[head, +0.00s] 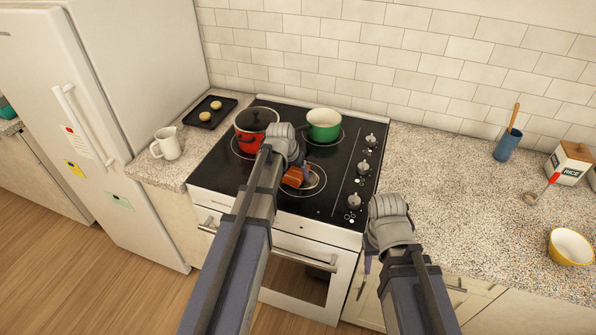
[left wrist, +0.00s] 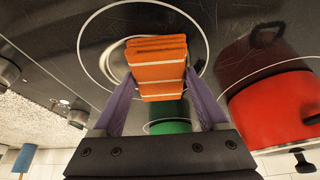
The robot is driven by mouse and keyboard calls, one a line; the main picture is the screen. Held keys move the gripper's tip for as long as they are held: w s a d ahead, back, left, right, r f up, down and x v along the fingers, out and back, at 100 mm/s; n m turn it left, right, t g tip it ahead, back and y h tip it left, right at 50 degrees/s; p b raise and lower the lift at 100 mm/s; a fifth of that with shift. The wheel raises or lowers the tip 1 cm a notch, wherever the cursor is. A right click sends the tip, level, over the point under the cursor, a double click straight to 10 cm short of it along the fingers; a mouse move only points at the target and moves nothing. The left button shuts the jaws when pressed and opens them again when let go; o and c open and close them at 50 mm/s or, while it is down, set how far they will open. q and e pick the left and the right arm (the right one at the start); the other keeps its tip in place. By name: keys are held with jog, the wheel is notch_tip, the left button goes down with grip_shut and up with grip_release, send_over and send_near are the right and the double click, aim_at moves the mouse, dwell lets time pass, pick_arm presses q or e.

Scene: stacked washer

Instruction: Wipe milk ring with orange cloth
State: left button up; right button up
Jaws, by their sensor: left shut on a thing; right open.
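My left gripper (head: 298,176) is shut on the folded orange cloth (head: 295,180), over the front right burner of the black cooktop (head: 235,185). In the left wrist view the orange cloth (left wrist: 157,68) sits between my purple fingertips (left wrist: 160,98). White rings and a pale smeared arc (left wrist: 113,62) show on the glass beside the cloth; I cannot tell for certain which marks are milk and which are burner outline. The cloth hides part of them. My right gripper (head: 364,275) is open and empty, low in front of the counter's cabinet by the stove.
A red pot (head: 247,140) stands left of my left gripper, and a green pan (head: 323,124) stands behind it. Knobs (head: 363,168) line the cooktop's right side. A white pitcher (head: 166,144) and a dark tray (head: 210,112) are on the left counter.

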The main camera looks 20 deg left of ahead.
aim_at(307, 181)
pick_arm(q)
jog(key=shift+a, duration=1.75)
jog(key=shift+f, duration=0.15)
jog(key=shift+d, duration=0.1)
jog(key=shift+d, duration=0.1)
jog(key=shift+d, duration=1.7)
jog(key=shift+s+d, duration=0.1)
jog(key=shift+d, duration=1.65)
jog(key=shift+d, duration=0.1)
